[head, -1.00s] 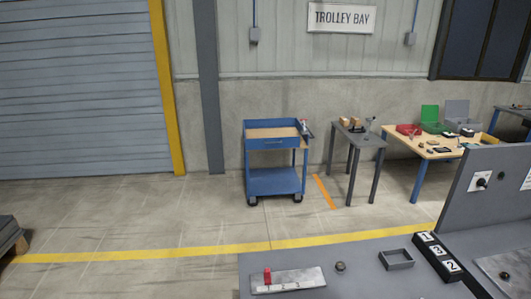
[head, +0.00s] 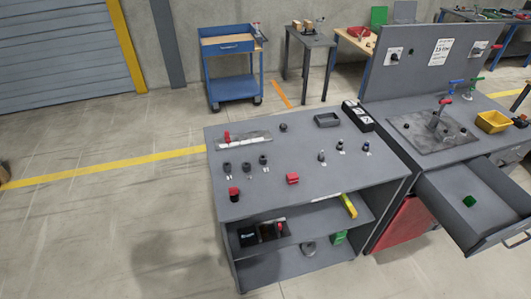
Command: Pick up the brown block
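Two small tan-brown blocks, one on the left (head: 297,24) and one on the right (head: 308,27), sit close together on the small grey table (head: 312,40) in the background. They are too small to tell apart clearly, and I cannot tell which is the brown block. No other clearly brown block shows. Neither of my grippers is in view.
A grey workbench (head: 330,170) holds a red block (head: 292,179), several dark knobs, a small grey tray (head: 327,120) and a black numbered box (head: 357,115). An open drawer (head: 470,200) juts out right. A blue trolley (head: 231,88) stands behind. Floor at left is clear.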

